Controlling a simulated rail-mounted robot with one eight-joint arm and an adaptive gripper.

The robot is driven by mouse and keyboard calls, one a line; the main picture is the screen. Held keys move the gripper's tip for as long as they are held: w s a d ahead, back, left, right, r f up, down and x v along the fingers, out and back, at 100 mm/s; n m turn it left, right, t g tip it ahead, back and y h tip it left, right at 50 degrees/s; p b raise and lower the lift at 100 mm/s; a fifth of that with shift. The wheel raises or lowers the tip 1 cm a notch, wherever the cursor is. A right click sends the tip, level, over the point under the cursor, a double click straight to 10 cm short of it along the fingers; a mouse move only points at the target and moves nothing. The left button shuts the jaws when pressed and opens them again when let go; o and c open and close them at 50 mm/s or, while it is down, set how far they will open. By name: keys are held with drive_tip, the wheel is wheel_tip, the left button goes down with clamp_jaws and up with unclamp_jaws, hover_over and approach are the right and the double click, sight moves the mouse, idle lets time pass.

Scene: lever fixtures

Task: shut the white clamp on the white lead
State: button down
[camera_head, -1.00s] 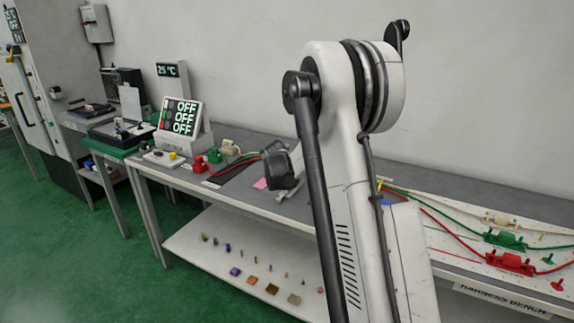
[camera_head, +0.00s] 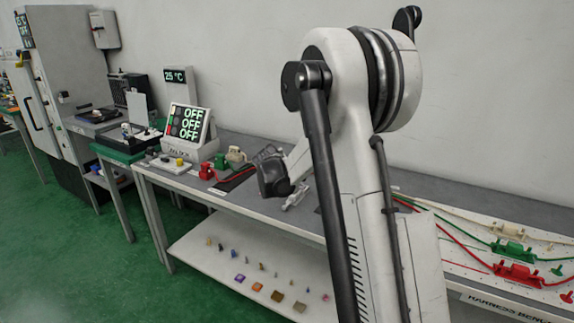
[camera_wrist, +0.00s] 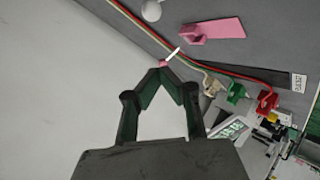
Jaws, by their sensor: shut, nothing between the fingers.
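A cream-white clamp (camera_head: 505,228) stands at the back of the harness bench at the right of the head view. Whether its lid is open is too small to tell. A pale lead runs to it from the left. A green clamp (camera_head: 511,251) and a red clamp (camera_head: 518,274) stand in front of it. My gripper (camera_wrist: 162,66) is shut in the wrist view, its fingertips together and empty. A small pink bit and a thin white strip show by the tips; contact is unclear. The gripper tips cannot be made out in the head view.
Cream (camera_wrist: 212,88), green (camera_wrist: 236,92) and red (camera_wrist: 267,102) connectors sit near a box whose display (camera_head: 191,124) reads OFF. A pink block (camera_wrist: 213,30) lies on the bench in the wrist view. Small coloured parts lie on the lower shelf (camera_head: 220,265).

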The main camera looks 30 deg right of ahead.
drive_tip(key=shift+s+a+r, duration=0.15)
drive_tip(key=shift+s+a, duration=1.3)
drive_tip(key=shift+a, duration=0.05)
drive_tip(key=s+a+r+y, duration=0.2)
drive_tip(key=s+a+r, duration=0.3)
drive_tip(key=s+a, duration=0.3)
drive_tip(key=s+a+r+y, duration=0.2)
drive_tip(key=s+a+r, duration=0.4)
drive_tip(key=s, duration=0.4)
drive_tip(key=s+a+f+y, duration=0.1)
drive_tip(key=s+a, duration=0.3)
drive_tip(key=s, duration=0.3)
drive_tip(key=s+a+f+y, duration=0.1)
drive_tip(key=s+a+f, duration=0.1)
drive_tip(key=s+a, duration=0.2)
drive_tip(key=s+a+f+g+y, duration=0.1)
drive_tip(key=s+a, duration=0.4)
drive_tip(key=s, duration=0.6)
drive_tip(key=shift+f+y, duration=0.2)
drive_tip(key=shift+y, duration=0.2)
drive_tip(key=shift+a, duration=0.1)
